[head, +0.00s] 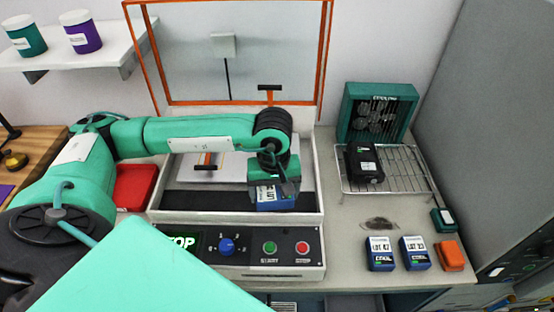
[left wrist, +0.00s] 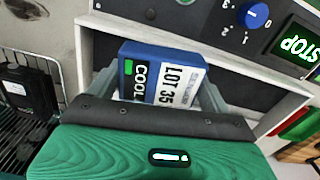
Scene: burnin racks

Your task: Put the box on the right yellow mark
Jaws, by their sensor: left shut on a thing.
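My left gripper (head: 274,184) reaches into the white-walled chamber (head: 318,180) from above and is shut on a blue box (head: 277,198). In the left wrist view, the box (left wrist: 158,78) sits between the fingers, with a white label reading LOT 35 and COOL. Its base is hidden in the head view, so I cannot tell whether it touches the dark chamber floor (head: 225,201). I cannot make out a yellow mark in either view. My right gripper is not in view.
The chamber's orange-framed clear lid (head: 325,60) stands open. Its front panel (head: 250,248) has a blue knob and buttons. Blue boxes (head: 380,253) (head: 415,253) and an orange box (head: 450,256) stand on the right counter. A black box (head: 363,162) sits on a wire rack (head: 408,172) by a fan (head: 378,113).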

